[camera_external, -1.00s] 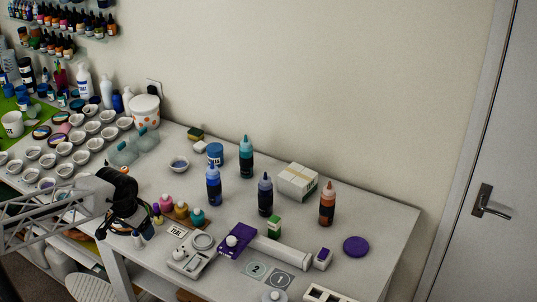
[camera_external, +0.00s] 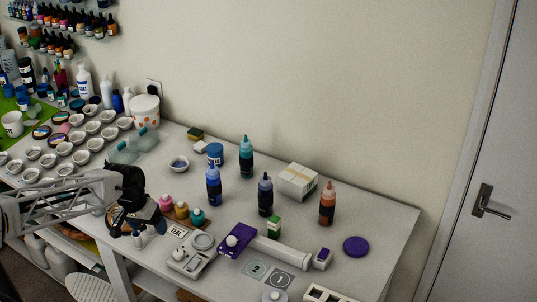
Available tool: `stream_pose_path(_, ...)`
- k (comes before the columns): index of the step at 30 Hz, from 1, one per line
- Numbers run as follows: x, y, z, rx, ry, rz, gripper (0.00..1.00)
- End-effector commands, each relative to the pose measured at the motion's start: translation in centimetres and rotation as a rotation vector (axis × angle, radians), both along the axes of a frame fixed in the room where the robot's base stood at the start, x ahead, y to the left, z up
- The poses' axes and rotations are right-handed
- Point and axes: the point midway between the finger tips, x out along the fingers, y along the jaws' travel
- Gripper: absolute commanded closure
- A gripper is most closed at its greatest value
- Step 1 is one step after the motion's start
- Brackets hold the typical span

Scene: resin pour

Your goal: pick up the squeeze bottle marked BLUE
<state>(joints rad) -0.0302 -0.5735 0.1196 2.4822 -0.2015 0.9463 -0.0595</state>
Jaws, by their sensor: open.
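Several squeeze bottles stand upright on the white table. The bright blue bottle (camera_external: 213,186) is left of the middle; its label is too small to read. A teal bottle (camera_external: 246,158) stands behind it to the right, a dark blue-violet bottle (camera_external: 265,196) to its right, and an orange bottle (camera_external: 328,205) farther right. My gripper (camera_external: 132,222) is open, at the table's front left, well left of the blue bottle and apart from it. Its fingertips are dark and hard to make out.
Small pink, amber and teal pots (camera_external: 181,209) and a TEAL card (camera_external: 177,232) lie between my gripper and the bottles. A scale (camera_external: 190,257) is in front. A blue tub (camera_external: 215,153) stands behind the blue bottle, a white box (camera_external: 297,181) farther right.

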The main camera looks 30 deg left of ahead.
Motion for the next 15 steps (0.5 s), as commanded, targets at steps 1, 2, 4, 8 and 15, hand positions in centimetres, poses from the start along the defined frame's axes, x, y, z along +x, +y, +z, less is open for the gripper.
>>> stream_pose_path(1,1.0,-0.2,-0.5,-0.049,0.025,0.055,0.16)
stream_pose_path(2,1.6,-0.4,-0.6,-0.081,0.037,0.089,0.16)
stream_pose_path(4,3.1,-0.9,-1.1,-0.163,0.072,0.179,0.16)
stream_pose_path(8,6.3,-1.6,-2.0,-0.318,0.137,0.356,0.16)
stream_pose_path(15,12.7,-1.6,-3.7,-0.596,0.263,0.693,0.16)
